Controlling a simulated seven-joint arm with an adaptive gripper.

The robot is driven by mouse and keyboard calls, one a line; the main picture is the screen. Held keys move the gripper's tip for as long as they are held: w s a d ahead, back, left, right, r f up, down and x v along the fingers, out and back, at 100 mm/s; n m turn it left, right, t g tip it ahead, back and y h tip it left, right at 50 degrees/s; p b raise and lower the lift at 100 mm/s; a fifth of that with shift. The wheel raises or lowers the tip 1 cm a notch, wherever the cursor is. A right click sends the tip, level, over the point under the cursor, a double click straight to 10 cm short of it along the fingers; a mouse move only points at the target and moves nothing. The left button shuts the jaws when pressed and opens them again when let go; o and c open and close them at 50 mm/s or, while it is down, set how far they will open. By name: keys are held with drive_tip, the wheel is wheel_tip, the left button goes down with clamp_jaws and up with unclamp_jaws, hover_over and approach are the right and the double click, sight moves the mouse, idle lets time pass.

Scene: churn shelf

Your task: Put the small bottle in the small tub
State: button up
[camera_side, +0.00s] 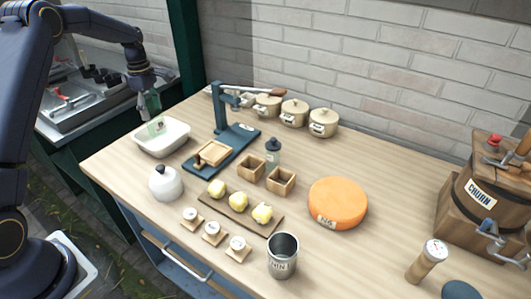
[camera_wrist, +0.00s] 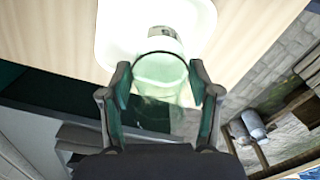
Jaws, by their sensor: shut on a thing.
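My gripper (camera_side: 150,104) is shut on a pale green, see-through bottle, the small bottle (camera_wrist: 160,75). In the wrist view the fingers (camera_wrist: 160,98) press on both its sides. The white small tub (camera_side: 180,148) stands at the back left of the wooden table. In the side view the bottle is at the tub's left end, its lower part at or just above the rim. Whether it touches the tub floor cannot be told. The tub also shows behind the bottle in the wrist view (camera_wrist: 203,20).
A white rounded jug (camera_side: 165,185) stands in front of the tub. A blue press (camera_side: 237,137) with a long lever is to its right. Another bottle with a dark cap (camera_side: 273,145), wooden boxes (camera_side: 281,182) and an orange cheese (camera_side: 338,203) stand farther right.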

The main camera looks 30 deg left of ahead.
sight(157, 119)
drive_tip(key=shift+w+a+f, duration=0.25)
drive_tip(key=shift+w+f, duration=0.2)
drive_tip(key=shift+f, duration=0.05)
drive_tip(key=shift+w+f, duration=0.15)
drive_tip(key=shift+f, duration=1.65)
drive_tip(key=o, duration=1.3)
drive_tip(key=shift+f, duration=0.15)
